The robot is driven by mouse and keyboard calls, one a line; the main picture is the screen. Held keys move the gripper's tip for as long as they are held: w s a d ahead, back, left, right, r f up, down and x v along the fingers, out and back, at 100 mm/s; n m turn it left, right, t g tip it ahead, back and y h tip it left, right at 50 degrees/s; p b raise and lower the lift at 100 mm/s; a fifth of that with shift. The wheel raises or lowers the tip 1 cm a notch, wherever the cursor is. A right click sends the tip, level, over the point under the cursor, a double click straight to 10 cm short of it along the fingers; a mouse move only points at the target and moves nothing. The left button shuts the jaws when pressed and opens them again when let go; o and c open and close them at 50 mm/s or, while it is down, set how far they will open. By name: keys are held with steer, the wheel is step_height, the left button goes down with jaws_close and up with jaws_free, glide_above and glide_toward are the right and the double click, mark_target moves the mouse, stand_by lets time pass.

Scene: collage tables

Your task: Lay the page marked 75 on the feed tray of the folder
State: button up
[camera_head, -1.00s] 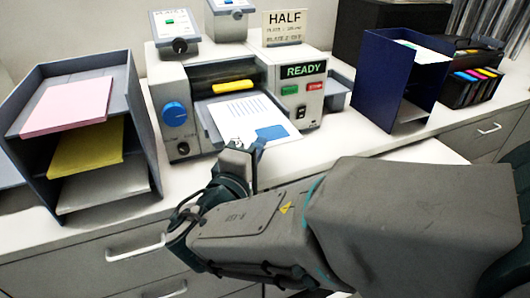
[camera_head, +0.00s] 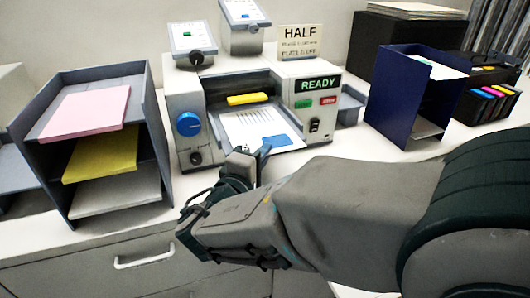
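A white page (camera_head: 252,126) with printed lines and a blue patch lies over the grey feed tray (camera_head: 291,138) at the front of the folder (camera_head: 190,96). I cannot read a number on it. My gripper (camera_head: 248,152) is at the page's near edge and covers part of it. The fingers are small and dark here, so I cannot tell whether they are open or shut on the page, or whether the page rests fully on the tray. The folder's display reads READY, and a sign (camera_head: 300,42) on top reads HALF.
A grey sorter (camera_head: 150,100) at left holds pink (camera_head: 86,112), yellow (camera_head: 102,154) and pale sheets (camera_head: 118,190). A blue sorter (camera_head: 392,92) stands at right, with ink cartridges (camera_head: 490,103) beyond. My forearm covers the counter at right front.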

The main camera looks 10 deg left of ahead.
steer(key=o, duration=0.4)
steer(key=b+v, duration=0.3)
steer(key=v, duration=1.1)
steer(key=shift+w, duration=0.1)
